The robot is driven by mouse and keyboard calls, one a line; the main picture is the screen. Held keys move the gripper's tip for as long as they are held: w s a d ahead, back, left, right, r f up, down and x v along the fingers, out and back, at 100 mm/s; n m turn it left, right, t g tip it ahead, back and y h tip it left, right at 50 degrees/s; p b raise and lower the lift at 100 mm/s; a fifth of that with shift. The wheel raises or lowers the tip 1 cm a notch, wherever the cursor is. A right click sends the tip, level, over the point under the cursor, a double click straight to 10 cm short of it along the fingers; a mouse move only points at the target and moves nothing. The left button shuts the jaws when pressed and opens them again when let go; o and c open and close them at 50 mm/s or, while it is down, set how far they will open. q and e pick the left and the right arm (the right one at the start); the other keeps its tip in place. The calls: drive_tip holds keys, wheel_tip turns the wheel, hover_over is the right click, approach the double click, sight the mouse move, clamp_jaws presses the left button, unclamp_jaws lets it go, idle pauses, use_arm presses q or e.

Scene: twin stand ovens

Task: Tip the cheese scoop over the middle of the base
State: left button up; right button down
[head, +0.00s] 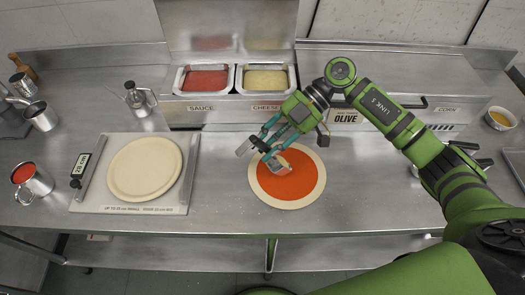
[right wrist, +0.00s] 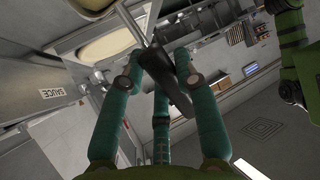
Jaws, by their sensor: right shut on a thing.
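The base (head: 257,187) is a pale round of dough on the steel counter, its middle covered in red sauce. My right gripper (head: 264,146) is over the upper left part of the base, shut on the cheese scoop. The scoop's small metal end (head: 281,164) shows above the sauce. In the right wrist view the scoop's dark handle (right wrist: 172,78) sits between the teal fingers, with a metal shaft beyond it. Whether the scoop holds cheese cannot be told; no cheese shows on the sauce. The cheese pan (head: 265,93) holds pale yellow cheese. My left gripper is out of view.
The sauce pan (head: 205,94) stands beside the cheese pan at the back. A scale board (head: 90,208) with a plain dough round (head: 145,169) lies to the left.

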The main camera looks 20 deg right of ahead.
drive_tip(key=shift+d, duration=0.2)
drive_tip(key=shift+w+d+r+y+b, duration=0.2)
drive_tip(key=shift+d+y+b, duration=0.15)
drive_tip(key=shift+d+y, duration=0.2)
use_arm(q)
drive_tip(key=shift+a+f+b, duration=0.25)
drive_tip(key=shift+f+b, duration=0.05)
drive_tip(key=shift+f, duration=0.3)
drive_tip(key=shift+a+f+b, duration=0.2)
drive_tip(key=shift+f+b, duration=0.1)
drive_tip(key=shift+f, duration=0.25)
use_arm(e)
drive_tip(key=shift+w+d+r+g+y, duration=0.15)
drive_tip(key=shift+d+r+y, duration=0.1)
drive_tip(key=shift+d+y, duration=0.3)
drive_tip(key=shift+w+d+r+g+y, duration=0.15)
drive_tip(key=shift+d+r+y, duration=0.1)
drive_tip(key=shift+d+y, duration=0.2)
drive_tip(key=shift+s, duration=0.1)
